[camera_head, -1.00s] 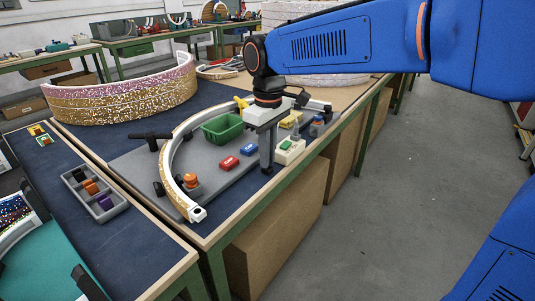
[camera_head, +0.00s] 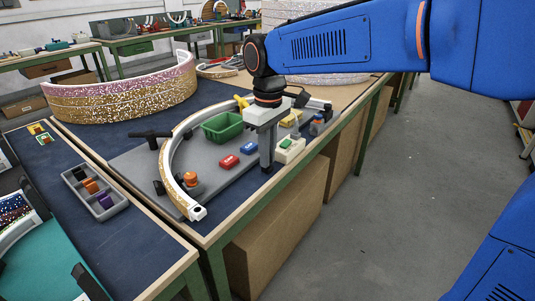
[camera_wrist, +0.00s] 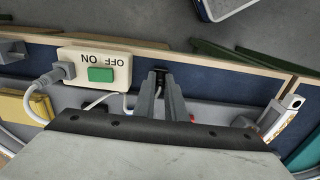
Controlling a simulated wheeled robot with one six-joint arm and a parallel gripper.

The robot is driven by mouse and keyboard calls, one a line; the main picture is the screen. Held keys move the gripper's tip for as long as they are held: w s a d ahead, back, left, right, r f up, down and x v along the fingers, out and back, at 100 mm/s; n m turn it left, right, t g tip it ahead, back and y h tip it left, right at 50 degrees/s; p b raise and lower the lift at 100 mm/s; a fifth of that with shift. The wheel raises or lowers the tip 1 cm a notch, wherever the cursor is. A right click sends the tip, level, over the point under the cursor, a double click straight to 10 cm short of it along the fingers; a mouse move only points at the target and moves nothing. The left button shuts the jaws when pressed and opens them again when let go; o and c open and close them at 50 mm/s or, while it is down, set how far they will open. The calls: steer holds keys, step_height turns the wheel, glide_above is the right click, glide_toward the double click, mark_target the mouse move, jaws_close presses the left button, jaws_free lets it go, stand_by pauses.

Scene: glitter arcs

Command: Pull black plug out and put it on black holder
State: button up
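My gripper (camera_head: 267,166) points straight down near the front edge of the table, beside the white switch box (camera_head: 290,148). In the wrist view its two grey fingers (camera_wrist: 161,78) are close together. A small black piece (camera_wrist: 160,80) shows at their tips; I cannot tell whether it is the black plug or the black holder, or whether the fingers grip it. The switch box (camera_wrist: 96,68) is left of the fingers in the wrist view, with a green button and a grey plug (camera_wrist: 62,73) at its left end. A white cable runs behind the fingers.
A red block (camera_head: 229,161) and a blue block (camera_head: 249,148) lie left of my gripper. A green bin (camera_head: 222,127) stands behind them. A white-and-gold arc (camera_head: 170,165) curves around the left side. A grey tray (camera_head: 96,193) lies on the left table. The floor at right is clear.

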steer(key=o, duration=0.4)
steer(key=shift+o, duration=0.2)
steer(key=shift+r, duration=0.1)
step_height(320, 180, up, 17)
stand_by(0.3)
steer(key=shift+s+d+r, duration=0.1)
steer(key=shift+d, duration=0.05)
steer(key=s+d+f+m+t, duration=0.2)
steer(key=s+d+f+m, duration=0.3)
steer(key=s+d+f, duration=0.5)
steer(key=s+d+f+m+t, duration=0.2)
steer(key=s+d+f+m, duration=0.3)
steer(key=s+d+f, duration=0.5)
steer(key=d+f, duration=0.5)
steer(key=d, duration=0.1)
steer(key=shift+s+d+t, duration=0.25)
steer(key=shift+d+t, duration=0.05)
steer(key=shift+d, duration=0.05)
